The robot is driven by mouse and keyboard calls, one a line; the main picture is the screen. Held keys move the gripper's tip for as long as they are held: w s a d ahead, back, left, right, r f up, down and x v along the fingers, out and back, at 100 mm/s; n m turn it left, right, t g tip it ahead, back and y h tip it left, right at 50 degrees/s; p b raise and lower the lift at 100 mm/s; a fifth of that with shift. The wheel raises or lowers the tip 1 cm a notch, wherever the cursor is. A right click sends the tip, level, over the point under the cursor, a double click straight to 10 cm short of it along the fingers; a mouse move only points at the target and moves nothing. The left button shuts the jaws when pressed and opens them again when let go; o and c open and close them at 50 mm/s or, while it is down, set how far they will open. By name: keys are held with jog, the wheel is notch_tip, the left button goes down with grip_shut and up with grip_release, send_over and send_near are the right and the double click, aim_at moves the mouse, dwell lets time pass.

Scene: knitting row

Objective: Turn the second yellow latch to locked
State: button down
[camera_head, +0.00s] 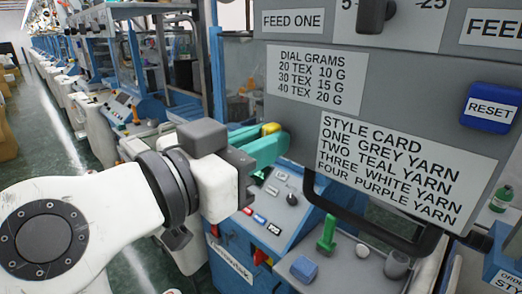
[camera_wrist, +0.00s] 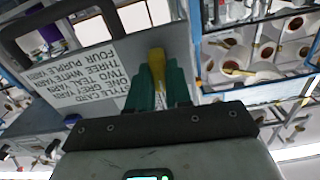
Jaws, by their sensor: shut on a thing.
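A yellow latch (camera_head: 271,128) shows as a small piece at the tip of my gripper (camera_head: 277,143), by the left edge of the grey panel (camera_head: 300,135). In the wrist view the yellow latch (camera_wrist: 157,62) stands between the two green fingers of my gripper (camera_wrist: 158,80), which are shut on it. Its base is hidden by the fingers. I cannot tell from these views which latch of the row it is, or whether it is at locked. No other yellow latch is clearly in view.
The panel carries a style card (camera_head: 390,175), a dial card (camera_head: 317,78), a black knob (camera_head: 375,14) and a blue RESET button (camera_head: 489,107). A black bar handle (camera_head: 370,232) is below it. A grey shelf holds a blue block (camera_head: 304,268) and a green piece (camera_head: 327,236).

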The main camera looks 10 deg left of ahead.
jog(key=shift+s+d+f+m+b, duration=0.1)
jog(key=shift+f+m+b, duration=0.05)
jog(key=shift+m+b, duration=4.4)
jog(key=shift+s+d+f+m+b, duration=0.1)
jog(key=shift+f+m+b, duration=0.05)
jog(key=shift+m+b, duration=4.35)
jog(key=shift+n+b, duration=0.35)
jog(key=shift+b, duration=0.1)
jog(key=c, duration=1.1)
grip_release()
jog(key=v, duration=1)
jog(key=shift+s+a, duration=0.25)
jog(key=shift+a, duration=0.1)
